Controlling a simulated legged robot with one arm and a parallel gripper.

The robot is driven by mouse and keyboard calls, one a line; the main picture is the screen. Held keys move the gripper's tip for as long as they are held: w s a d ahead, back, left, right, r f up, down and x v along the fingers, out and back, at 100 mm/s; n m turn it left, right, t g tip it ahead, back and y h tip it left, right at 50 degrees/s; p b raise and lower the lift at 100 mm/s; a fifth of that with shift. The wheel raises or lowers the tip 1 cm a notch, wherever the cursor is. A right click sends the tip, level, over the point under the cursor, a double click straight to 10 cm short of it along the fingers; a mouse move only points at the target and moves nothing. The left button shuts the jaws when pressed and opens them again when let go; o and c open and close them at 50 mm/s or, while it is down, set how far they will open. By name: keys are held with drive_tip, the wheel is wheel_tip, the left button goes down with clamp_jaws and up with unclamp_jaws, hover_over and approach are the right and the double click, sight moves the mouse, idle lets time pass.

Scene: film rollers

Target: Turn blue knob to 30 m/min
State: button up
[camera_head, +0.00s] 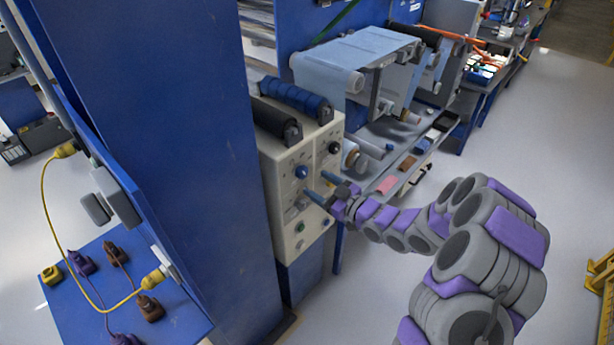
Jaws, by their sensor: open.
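The cream control panel (285,217) stands in the middle of the view, its face turned to the right. A blue knob (302,171) sits on its upper left part and is in plain sight. My gripper (320,187) reaches the panel from the right, with its two blue fingers apart and pointing at the panel face. Its tips are a little below and to the right of the blue knob, and nothing shows between them. I cannot tell whether the tips touch the panel. The knob's pointer and the scale marks are too small to read.
A black knob (334,148) and a green button (300,227) are also on the panel. Black and blue rollers (295,97) lie on top. A large blue column (190,150) stands close on the left. The floor (560,130) at the right is mostly clear.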

sight(305, 174)
drive_tip(key=x, duration=0.3)
drive_tip(key=shift+s+a+f, duration=0.1)
drive_tip(key=shift+a+f, duration=0.05)
drive_tip(key=shift+a, duration=0.3)
drive_tip(key=shift+w+r, duration=0.2)
drive_tip(key=shift+w, duration=0.05)
drive_tip(key=shift+w+d+b, duration=0.4)
drive_tip(key=shift+w+d, duration=0.15)
drive_tip(key=shift+w, duration=0.35)
drive_tip(key=a, duration=0.2)
drive_tip(key=shift+w+a+f, duration=0.1)
drive_tip(key=shift+w+a, duration=0.05)
drive_tip(key=shift+a, duration=0.5)
drive_tip(key=shift+d, duration=0.8)
drive_tip(key=c, duration=0.5)
drive_tip(key=shift+a+r, duration=0.15)
drive_tip(key=shift+r, duration=0.05)
drive_tip(key=c, duration=0.6)
